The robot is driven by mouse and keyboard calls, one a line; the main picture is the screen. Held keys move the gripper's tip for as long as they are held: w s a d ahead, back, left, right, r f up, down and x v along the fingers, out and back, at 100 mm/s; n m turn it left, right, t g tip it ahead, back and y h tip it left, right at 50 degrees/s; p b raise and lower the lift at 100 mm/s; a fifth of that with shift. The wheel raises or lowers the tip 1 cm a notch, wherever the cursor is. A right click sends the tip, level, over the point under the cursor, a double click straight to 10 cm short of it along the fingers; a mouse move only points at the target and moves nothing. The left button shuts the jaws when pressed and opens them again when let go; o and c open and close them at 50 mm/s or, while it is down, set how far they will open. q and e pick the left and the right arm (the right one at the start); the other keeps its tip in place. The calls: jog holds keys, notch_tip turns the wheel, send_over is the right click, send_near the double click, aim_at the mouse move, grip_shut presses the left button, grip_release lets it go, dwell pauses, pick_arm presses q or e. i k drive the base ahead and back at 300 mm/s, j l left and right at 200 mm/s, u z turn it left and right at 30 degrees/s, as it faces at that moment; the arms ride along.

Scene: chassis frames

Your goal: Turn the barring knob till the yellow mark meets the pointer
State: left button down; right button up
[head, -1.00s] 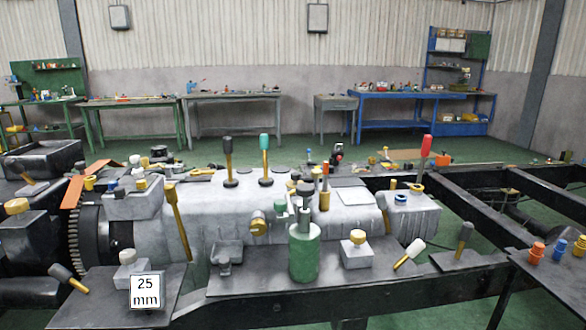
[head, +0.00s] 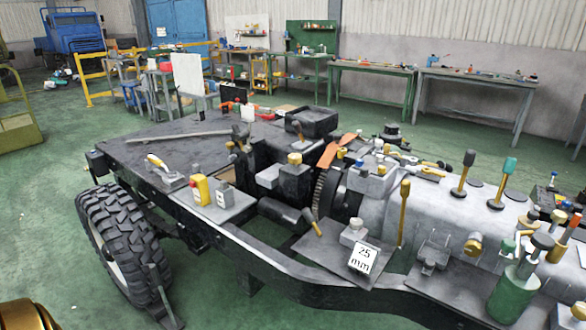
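No gripper of mine shows. A toothed flywheel ring (head: 319,192) stands at the rear end of the grey gearbox (head: 390,210), partly hidden by blocks and an orange bent plate (head: 333,152). Several brass-coloured knobs are near it: one tops a dark block (head: 294,158), and one sits on the gearbox's side (head: 473,244). I cannot tell which is the barring knob. No yellow mark or pointer can be made out at this distance.
A yellow-and-grey control box (head: 200,190) sits on a plate on the frame's near side. A "25 mm" sign (head: 362,258) stands before the gearbox. A big tyre (head: 120,243) is at left. Workbenches line the back wall.

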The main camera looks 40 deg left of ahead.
aim_at(294, 159)
jog(key=u, duration=1.2)
jog(key=i+z, duration=0.2)
